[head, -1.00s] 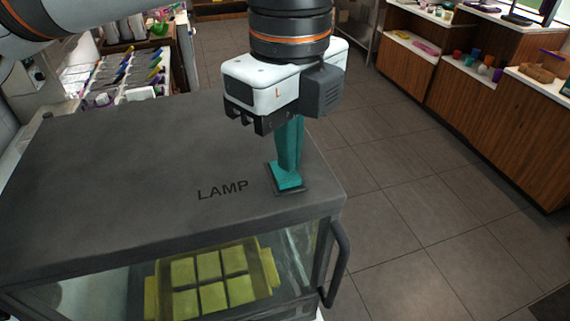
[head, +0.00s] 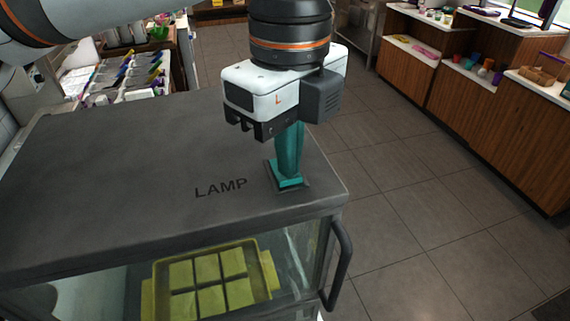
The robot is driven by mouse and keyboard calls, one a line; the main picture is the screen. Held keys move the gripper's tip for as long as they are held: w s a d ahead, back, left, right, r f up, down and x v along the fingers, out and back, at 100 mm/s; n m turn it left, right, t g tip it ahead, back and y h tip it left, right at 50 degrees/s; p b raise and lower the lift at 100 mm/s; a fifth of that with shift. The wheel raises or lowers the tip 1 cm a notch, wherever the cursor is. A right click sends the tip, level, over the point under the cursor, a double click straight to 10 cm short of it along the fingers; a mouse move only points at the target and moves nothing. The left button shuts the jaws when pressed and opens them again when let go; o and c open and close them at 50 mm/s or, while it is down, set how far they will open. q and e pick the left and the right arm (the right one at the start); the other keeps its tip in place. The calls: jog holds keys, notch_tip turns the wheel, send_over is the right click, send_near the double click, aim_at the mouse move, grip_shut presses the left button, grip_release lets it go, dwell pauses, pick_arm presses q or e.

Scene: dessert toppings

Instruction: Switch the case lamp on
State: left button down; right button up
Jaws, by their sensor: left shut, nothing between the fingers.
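The case (head: 110,190) has a dark flat top with the word LAMP (head: 221,188) printed near its front right corner. A small dark square switch plate (head: 304,187) sits just right of the word. My left gripper (head: 287,181) points down with its teal fingers shut, and nothing shows between them. Its fingertips are at the switch, over or against it. The fingers hide most of the switch, so I cannot tell its position. My right gripper is out of view.
Behind the case glass is a yellow tray (head: 262,243) of square yellow-green pieces. A dark handle (head: 341,262) stands out at the case's right front edge. Open tiled floor (head: 410,215) lies to the right, with wooden counters (head: 490,120) beyond.

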pick_arm(q)
jog(key=shift+f, duration=0.25)
jog(key=shift+r+p, duration=1.65)
jog(key=shift+r, duration=1.9)
